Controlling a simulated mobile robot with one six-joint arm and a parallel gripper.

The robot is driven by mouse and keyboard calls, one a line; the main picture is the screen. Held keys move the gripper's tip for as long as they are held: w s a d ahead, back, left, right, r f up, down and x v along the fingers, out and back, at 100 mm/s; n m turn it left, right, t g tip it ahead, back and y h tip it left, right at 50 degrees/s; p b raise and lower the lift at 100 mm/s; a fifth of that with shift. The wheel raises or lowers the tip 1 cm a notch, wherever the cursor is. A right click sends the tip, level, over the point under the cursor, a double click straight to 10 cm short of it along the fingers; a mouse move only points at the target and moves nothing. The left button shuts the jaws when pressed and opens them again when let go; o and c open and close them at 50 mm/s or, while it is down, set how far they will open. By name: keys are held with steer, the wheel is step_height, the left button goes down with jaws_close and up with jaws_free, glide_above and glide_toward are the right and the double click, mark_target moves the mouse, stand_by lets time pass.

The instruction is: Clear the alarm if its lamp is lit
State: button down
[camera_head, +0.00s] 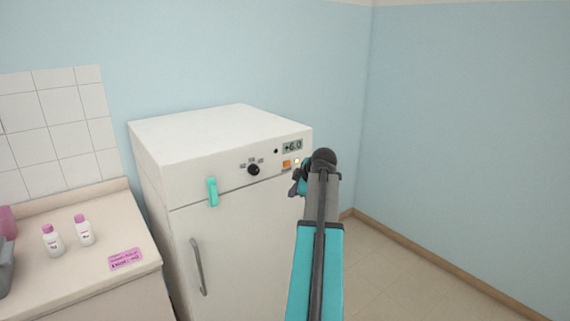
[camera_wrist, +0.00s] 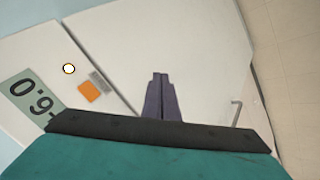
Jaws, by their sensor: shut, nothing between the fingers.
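The white fridge (camera_head: 240,235) has a control panel along its upper front. The alarm lamp (camera_head: 297,161) is a small round light, bright pale yellow, and looks lit; it also shows in the wrist view (camera_wrist: 69,68). An orange square button (camera_head: 287,164) is beside it, and in the wrist view (camera_wrist: 89,92) a small grey label sits at its edge. The display (camera_head: 292,146) reads +6.0. My gripper (camera_wrist: 160,74) is shut and empty, in front of the fridge and to the right of the button in the wrist view. Contact with the fridge cannot be told.
A black knob (camera_head: 253,170) and a teal latch (camera_head: 212,192) are left of the button. The door has a grey handle (camera_head: 198,267). A counter (camera_head: 85,285) at left holds two pink-capped bottles (camera_head: 84,231) and a pink label (camera_head: 125,259). Floor is clear at right.

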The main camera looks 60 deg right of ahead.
mark_target(287, 164)
steer(key=s+d+r+h, duration=0.1)
steer(key=s+d+r, duration=0.2)
steer(key=r, duration=0.4)
steer(key=shift+s+d+n, duration=0.3)
steer(key=shift+s, duration=0.3)
steer(key=shift+w, duration=0.1)
steer(key=shift+w+d, duration=0.45)
steer(key=shift+w, duration=0.9)
steer(key=shift+w+d, duration=0.5)
steer(key=shift+w, duration=0.9)
steer(key=shift+w+d, duration=0.45)
steer(key=shift+w, duration=0.9)
steer(key=shift+w+d, duration=0.25)
steer(key=shift+w, duration=0.3)
steer(key=shift+s+a, duration=0.1)
steer(key=shift+s, duration=0.05)
steer(key=shift+s+a, duration=0.15)
steer(key=shift+s, duration=0.45)
